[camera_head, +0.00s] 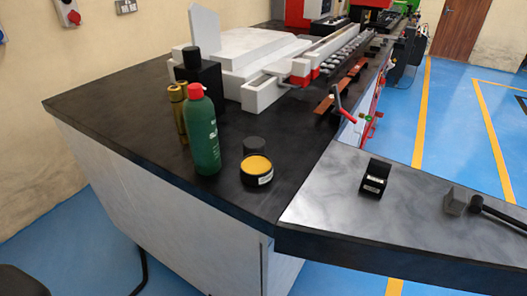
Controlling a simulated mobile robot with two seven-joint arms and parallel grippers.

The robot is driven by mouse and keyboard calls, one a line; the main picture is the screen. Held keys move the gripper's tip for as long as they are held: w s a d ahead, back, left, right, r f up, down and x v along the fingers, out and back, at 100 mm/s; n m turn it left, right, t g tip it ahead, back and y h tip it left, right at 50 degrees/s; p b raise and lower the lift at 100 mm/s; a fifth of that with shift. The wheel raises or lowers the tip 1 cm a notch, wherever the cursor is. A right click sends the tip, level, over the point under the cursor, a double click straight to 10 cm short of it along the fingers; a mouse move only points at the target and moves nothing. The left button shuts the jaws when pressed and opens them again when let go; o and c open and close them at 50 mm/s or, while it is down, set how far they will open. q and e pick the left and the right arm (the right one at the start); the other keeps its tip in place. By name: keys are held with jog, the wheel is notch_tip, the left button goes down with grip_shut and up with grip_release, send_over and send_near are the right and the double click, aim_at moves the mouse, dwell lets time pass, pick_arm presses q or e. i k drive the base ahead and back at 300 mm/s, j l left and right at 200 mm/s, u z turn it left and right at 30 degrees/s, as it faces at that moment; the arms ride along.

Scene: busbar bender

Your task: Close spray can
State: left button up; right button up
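A green spray can (203,137) with a red top (195,91) stands upright on the black bench top, near its left front part. A small black cylinder (253,146), which looks like a cap, stands to the right of the can and just behind a round tin. I cannot tell whether it belongs to the can. Neither of my grippers shows in the head view.
A yellow-topped black tin (257,170) sits right of the can. A gold can (179,105) and a black container (202,78) stand close behind it. A black block (374,178) and a hammer-like tool (485,207) lie right. The bench front is clear.

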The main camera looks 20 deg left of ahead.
aim_at(199, 117)
jog(key=k+j+z, duration=0.25)
jog(key=z, duration=0.2)
jog(key=k+j+z, duration=0.3)
jog(key=z, duration=0.15)
